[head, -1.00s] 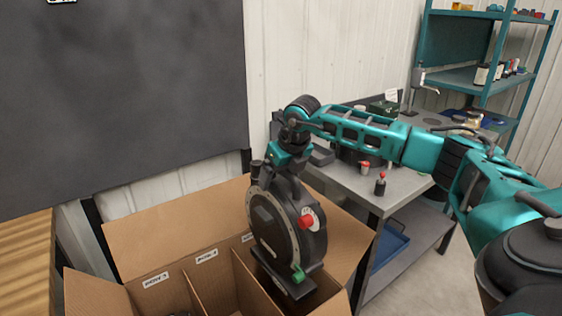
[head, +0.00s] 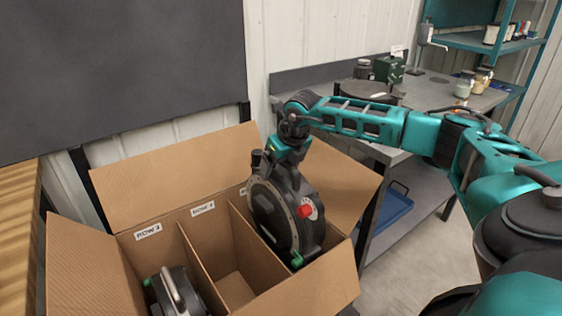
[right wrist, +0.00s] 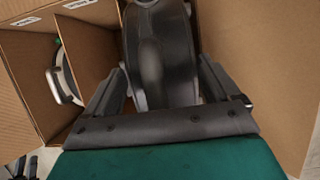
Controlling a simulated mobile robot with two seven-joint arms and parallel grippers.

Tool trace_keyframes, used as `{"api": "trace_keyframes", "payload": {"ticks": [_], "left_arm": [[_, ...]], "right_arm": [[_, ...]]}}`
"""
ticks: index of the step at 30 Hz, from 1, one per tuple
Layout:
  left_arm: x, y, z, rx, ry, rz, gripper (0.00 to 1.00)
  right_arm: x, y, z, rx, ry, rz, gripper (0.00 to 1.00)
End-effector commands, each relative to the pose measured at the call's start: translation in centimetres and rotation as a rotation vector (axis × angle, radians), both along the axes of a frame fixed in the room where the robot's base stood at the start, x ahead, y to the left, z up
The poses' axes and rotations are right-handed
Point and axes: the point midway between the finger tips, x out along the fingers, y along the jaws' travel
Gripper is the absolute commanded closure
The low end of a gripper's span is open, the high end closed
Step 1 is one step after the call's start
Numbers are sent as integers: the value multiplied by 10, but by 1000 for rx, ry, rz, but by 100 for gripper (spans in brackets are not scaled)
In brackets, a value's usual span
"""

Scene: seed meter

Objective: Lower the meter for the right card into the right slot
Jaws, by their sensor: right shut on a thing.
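My right gripper (head: 282,158) is shut on a round black seed meter (head: 276,208) with a red knob and a green tab. The meter is upright, with its lower part inside the rightmost compartment of the cardboard box (head: 110,193). Whether its base touches the compartment floor is hidden. In the right wrist view the meter (right wrist: 160,55) sits between the two fingers (right wrist: 160,92), close to the cardboard walls. Cards on the back wall mark the left slot (head: 148,231) and the middle slot (head: 203,208); the right card is hidden behind the meter. My left gripper is not in view.
Another meter (head: 177,292) stands in the left compartment. The middle compartment (head: 236,288) looks empty. The box flaps are spread open. A grey workbench (head: 425,92) with jars stands behind, with a blue tray (head: 388,207) below.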

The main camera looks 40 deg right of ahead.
Motion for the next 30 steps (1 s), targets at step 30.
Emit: {"api": "trace_keyframes", "payload": {"ticks": [30], "left_arm": [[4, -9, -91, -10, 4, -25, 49]], "right_arm": [[2, 0, -149, 1, -10, -1, 96]]}}
